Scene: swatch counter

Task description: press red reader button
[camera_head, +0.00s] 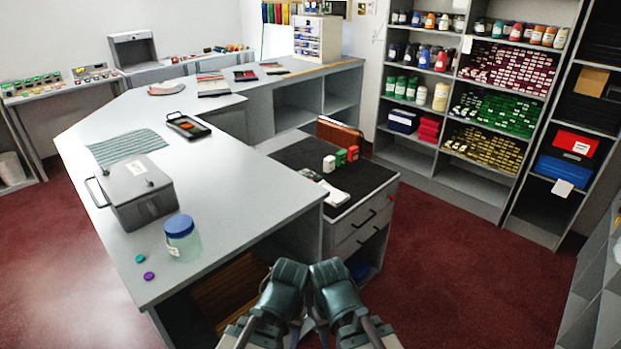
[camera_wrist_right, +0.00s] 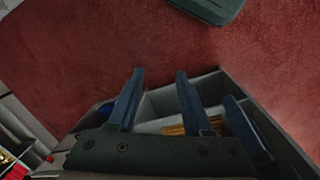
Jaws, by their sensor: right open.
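No red button can be made out for certain in the camera_head view. A small red spot (camera_head: 391,198) shows at the right edge of the dark-topped drawer cabinet (camera_head: 345,215). A dark tray-like device (camera_head: 188,125) with a reddish patch lies on the long grey counter (camera_head: 225,165). My right gripper (camera_head: 333,272) is low in the middle of the camera_head view, in front of the cabinet. In the right wrist view its blue-grey fingers (camera_wrist_right: 160,78) are apart, with nothing seen between them. My left gripper (camera_head: 284,275) is beside it, its jaws unclear.
A grey lidded box (camera_head: 138,195), a blue-capped jar (camera_head: 182,240) and a striped cloth (camera_head: 128,146) are on the counter. Panels of coloured buttons (camera_head: 35,86) stand on a side table at far left. Full shelves (camera_head: 470,100) line the back right. Red floor (camera_head: 450,270) is clear at right.

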